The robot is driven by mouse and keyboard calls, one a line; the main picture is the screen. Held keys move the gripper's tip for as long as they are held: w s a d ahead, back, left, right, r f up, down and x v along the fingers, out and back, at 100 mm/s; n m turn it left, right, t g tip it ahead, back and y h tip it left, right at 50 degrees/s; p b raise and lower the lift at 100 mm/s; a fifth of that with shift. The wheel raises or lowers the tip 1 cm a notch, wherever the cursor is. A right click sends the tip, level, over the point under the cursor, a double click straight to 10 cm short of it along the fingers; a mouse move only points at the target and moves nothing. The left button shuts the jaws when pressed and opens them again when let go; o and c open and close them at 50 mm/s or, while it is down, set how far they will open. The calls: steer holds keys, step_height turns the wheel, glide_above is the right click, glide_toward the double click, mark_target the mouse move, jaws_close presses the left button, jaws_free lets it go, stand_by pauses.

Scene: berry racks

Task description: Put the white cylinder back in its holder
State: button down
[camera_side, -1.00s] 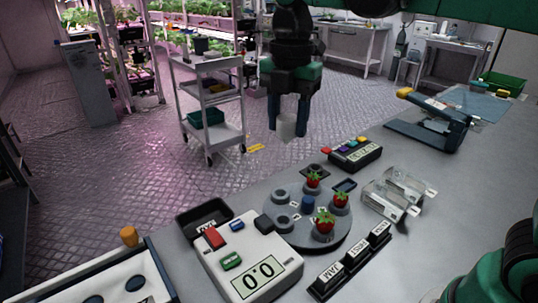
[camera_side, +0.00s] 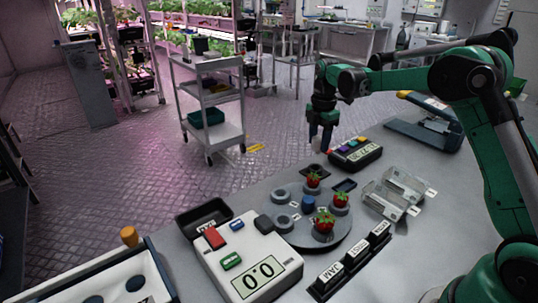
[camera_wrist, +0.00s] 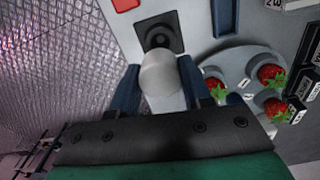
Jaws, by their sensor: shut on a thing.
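My gripper (camera_side: 321,140) hangs above the far edge of the bench, behind the round grey plate. In the wrist view its two blue fingers (camera_wrist: 159,84) are shut on the white cylinder (camera_wrist: 161,76), one on each side. The cylinder is hard to make out in the side view. A dark square holder with a round opening (camera_wrist: 158,35) lies beyond the cylinder in the wrist view, partly covered by it. In the side view the holder (camera_side: 314,170) sits at the far side of the round plate, below my gripper. The cylinder appears held above it.
The round plate (camera_side: 334,240) carries several strawberries and grey rings beside the holder. A timer with coloured buttons (camera_side: 355,154) stands right of the holder. Clear boxes (camera_side: 385,203), a scale (camera_side: 250,275) and labelled blocks (camera_side: 350,262) stand nearby. A dark blue slot (camera_wrist: 226,16) lies close by.

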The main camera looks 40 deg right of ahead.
steer(key=shift+f, duration=2.5)
steer(key=shift+f, duration=0.25)
steer(key=shift+c, duration=1.5)
jaws_free()
steer(key=shift+r, duration=3.55)
